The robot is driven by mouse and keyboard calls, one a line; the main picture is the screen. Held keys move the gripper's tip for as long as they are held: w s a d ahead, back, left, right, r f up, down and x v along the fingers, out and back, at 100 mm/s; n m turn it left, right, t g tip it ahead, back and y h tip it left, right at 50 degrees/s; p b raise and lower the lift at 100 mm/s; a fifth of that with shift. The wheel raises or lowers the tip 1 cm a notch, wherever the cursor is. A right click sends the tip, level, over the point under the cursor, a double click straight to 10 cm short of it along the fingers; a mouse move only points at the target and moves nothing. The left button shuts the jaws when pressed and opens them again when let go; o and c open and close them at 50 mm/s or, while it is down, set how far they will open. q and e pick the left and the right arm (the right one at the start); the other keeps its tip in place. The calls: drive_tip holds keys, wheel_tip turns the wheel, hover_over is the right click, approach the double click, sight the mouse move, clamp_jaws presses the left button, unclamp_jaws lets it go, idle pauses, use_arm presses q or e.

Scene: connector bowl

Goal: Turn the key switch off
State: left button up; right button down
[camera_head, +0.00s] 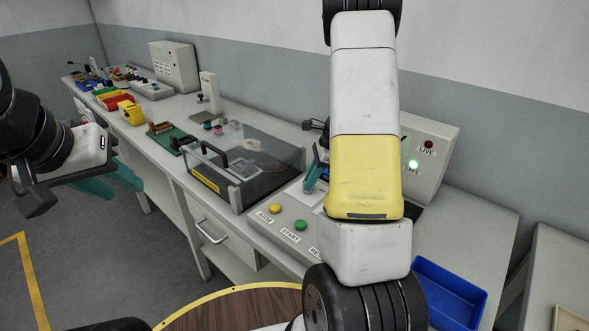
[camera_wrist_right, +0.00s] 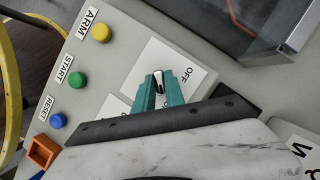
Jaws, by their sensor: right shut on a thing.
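The key switch (camera_wrist_right: 158,79) shows in the right wrist view as a small dark and silver key on a white plate (camera_wrist_right: 143,68). An OFF label (camera_wrist_right: 188,74) is printed to its right. My right gripper (camera_wrist_right: 160,88) has its teal fingers closed around the key; they hide its lower part and the other label. In the head view my right gripper (camera_head: 313,174) is mostly hidden behind my forearm, above the control panel (camera_head: 262,232). My left gripper (camera_head: 112,184) hangs at the left over the floor, away from the bench, its teal fingers apart and empty.
Yellow (camera_wrist_right: 101,32), green (camera_wrist_right: 77,80) and blue (camera_wrist_right: 57,121) buttons line the panel. A box with a clear lid (camera_head: 246,160) adjoins the panel. A lamp box (camera_head: 435,160) behind has a lit green lamp and a dark red one. A blue bin (camera_head: 449,296) is at right.

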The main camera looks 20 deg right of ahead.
drive_tip(key=shift+n, duration=0.3)
drive_tip(key=n+g, duration=0.1)
drive_tip(key=n, duration=0.2)
drive_tip(key=shift+w+n+g, duration=0.15)
drive_tip(key=shift+n+g, duration=0.15)
drive_tip(key=shift+g, duration=0.1)
drive_tip(key=n, duration=0.2)
drive_tip(key=n+g, duration=0.1)
drive_tip(key=n, duration=0.1)
drive_tip(key=shift+w+n+g+h, duration=0.1)
drive_tip(key=shift+n+g+h, duration=0.2)
drive_tip(key=n+g+h, duration=0.1)
drive_tip(key=n, duration=0.3)
drive_tip(key=shift+n, duration=0.3)
drive_tip(key=shift+w+a+n+g+h, duration=0.1)
drive_tip(key=shift+n+g+h, duration=0.25)
drive_tip(key=shift+n, duration=0.75)
drive_tip(key=shift+n+g+h, duration=0.15)
drive_tip(key=shift+n+h, duration=0.3)
drive_tip(key=shift+n, duration=0.65)
drive_tip(key=c, duration=1.4)
unclamp_jaws()
